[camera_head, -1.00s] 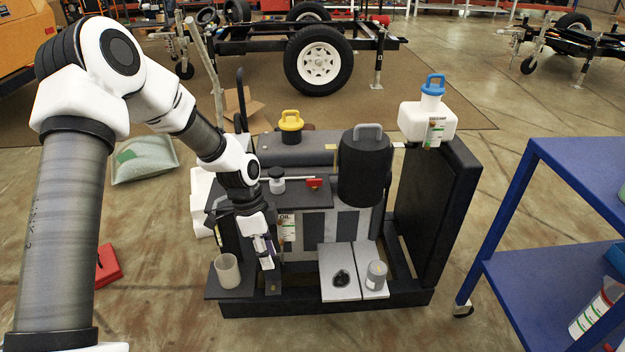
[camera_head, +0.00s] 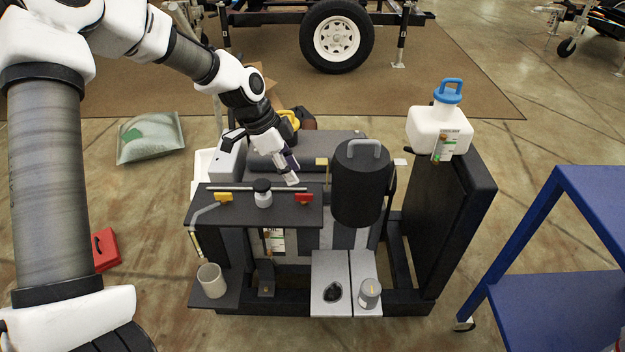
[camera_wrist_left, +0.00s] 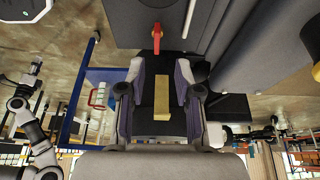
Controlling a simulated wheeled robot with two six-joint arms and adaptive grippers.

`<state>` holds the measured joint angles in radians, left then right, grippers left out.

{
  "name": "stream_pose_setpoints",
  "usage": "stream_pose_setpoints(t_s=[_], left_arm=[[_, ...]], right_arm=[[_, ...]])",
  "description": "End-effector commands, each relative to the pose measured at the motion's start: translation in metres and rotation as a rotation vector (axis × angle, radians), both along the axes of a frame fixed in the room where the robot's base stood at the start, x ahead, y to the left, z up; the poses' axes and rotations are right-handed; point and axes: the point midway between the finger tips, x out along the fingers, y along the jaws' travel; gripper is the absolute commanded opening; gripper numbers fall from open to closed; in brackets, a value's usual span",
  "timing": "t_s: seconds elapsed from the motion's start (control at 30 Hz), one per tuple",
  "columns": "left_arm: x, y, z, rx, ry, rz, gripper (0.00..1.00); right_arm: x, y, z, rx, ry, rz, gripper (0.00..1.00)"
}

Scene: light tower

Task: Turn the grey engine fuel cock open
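The fuel cock sits on a dark shelf (camera_head: 210,213) of the grey engine unit, along a thin grey pipe. A red lever (camera_head: 304,198) is on its right, a yellow lever (camera_head: 223,197) on its left, and a pale bowl with black cap (camera_head: 263,193) between. I cannot tell which lever is the one named. My left gripper (camera_head: 291,180) is just behind and above the red lever, apart from it. In the left wrist view the gripper (camera_wrist_left: 158,88) is open, with a yellowish bar (camera_wrist_left: 161,100) between the fingers and the red lever (camera_wrist_left: 157,35) beyond them.
A black canister (camera_head: 362,185) stands right of the shelf. A white coolant jug (camera_head: 440,130) tops the dark panel. A cup (camera_head: 211,280) stands low at front left. A blue cart (camera_head: 560,230) is at right. A white arm (camera_wrist_left: 22,105) shows in the wrist view, its end too small to judge.

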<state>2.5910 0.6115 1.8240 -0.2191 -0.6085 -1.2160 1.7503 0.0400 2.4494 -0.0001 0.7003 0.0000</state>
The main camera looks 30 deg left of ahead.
Motion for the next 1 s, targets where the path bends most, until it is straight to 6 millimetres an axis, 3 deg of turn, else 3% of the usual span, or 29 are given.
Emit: stream_pose_setpoints(t_s=[0.3, 0.67, 0.7, 0.77, 1.0], left_arm=[[0.01, -0.019, -0.058, 0.001, 0.003, -0.001, 0.33], [0.013, -0.023, -0.066, 0.0, 0.0, -0.001, 0.33], [0.013, -0.023, -0.066, 0.0, 0.0, -0.001, 0.19], [0.013, -0.023, -0.066, 0.0, 0.0, -0.001, 0.0], [0.013, -0.023, -0.066, -0.001, 0.001, 0.001, 0.0]], right_arm=[[-0.001, 0.0, -0.025, 0.0, 0.002, 0.0, 0.4], [-0.001, 0.0, -0.027, 0.0, 0.001, 0.0, 0.4], [-0.001, 0.0, -0.027, 0.0, 0.001, 0.0, 0.4], [-0.001, 0.0, -0.027, 0.0, 0.001, 0.0, 0.4], [-0.001, 0.0, -0.026, 0.0, 0.001, 0.0, 0.4]])
